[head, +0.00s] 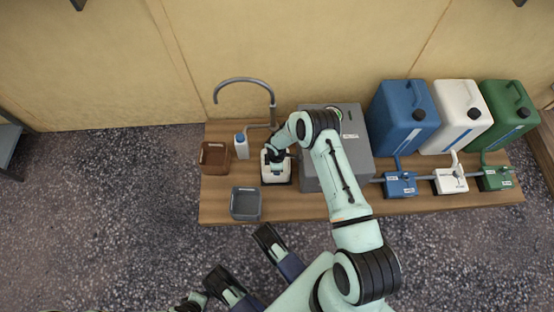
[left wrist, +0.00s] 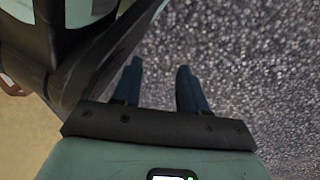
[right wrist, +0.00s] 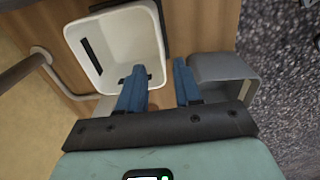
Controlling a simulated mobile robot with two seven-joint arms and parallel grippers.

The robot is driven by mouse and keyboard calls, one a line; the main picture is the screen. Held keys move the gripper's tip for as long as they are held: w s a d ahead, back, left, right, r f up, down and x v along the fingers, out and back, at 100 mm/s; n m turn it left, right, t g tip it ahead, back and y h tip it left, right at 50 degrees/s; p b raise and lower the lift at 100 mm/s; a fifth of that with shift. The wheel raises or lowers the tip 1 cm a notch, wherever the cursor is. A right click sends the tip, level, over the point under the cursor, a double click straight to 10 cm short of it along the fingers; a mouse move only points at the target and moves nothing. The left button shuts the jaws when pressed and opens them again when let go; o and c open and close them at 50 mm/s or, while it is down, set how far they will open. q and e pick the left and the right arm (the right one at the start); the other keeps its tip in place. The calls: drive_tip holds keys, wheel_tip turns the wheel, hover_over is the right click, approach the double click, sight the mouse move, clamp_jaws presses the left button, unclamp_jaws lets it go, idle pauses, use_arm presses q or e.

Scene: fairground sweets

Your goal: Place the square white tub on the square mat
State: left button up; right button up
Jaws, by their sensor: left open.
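The square white tub (head: 280,178) stands near the middle of the table, below my right gripper (head: 275,156). In the right wrist view the white tub (right wrist: 115,42) is seen from above, empty, with a dark slot in one wall. A black surface, seemingly the square mat (right wrist: 152,12), shows at the tub's edge; most of it is hidden. The fingers of my right gripper (right wrist: 160,70) are apart, on either side of the tub's near wall; I cannot tell whether they touch it. My left gripper (left wrist: 160,72) is open and empty over the gravel floor.
A grey tub (head: 245,205) and a brown tub (head: 214,158) stand to the left, with a white bottle (head: 241,146) behind. A grey box (head: 357,160) is close on the right. Blue (head: 403,115), white (head: 457,115) and green (head: 507,118) canisters stand farther right.

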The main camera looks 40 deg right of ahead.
drive_tip(key=s+a+r+m+y, duration=0.3)
drive_tip(key=s+a+m, duration=0.4)
drive_tip(key=a, duration=0.4)
use_arm(q)
drive_tip(key=shift+w+d+r+t, duration=0.15)
drive_tip(key=shift+w+r+t, duration=0.15)
drive_tip(key=shift+w+r, duration=0.45)
use_arm(e)
drive_tip(key=s+a+r+m, duration=0.2)
drive_tip(key=s+m, duration=0.2)
drive_tip(key=s, duration=0.2)
drive_tip(key=s+a+r+m+t+h, duration=0.1)
drive_tip(key=s+m, duration=0.3)
drive_tip(key=s, duration=0.2)
drive_tip(key=shift+a+r, duration=0.35)
drive_tip(key=shift+r, duration=0.05)
use_arm(q)
drive_tip(key=shift+w+f, duration=0.1)
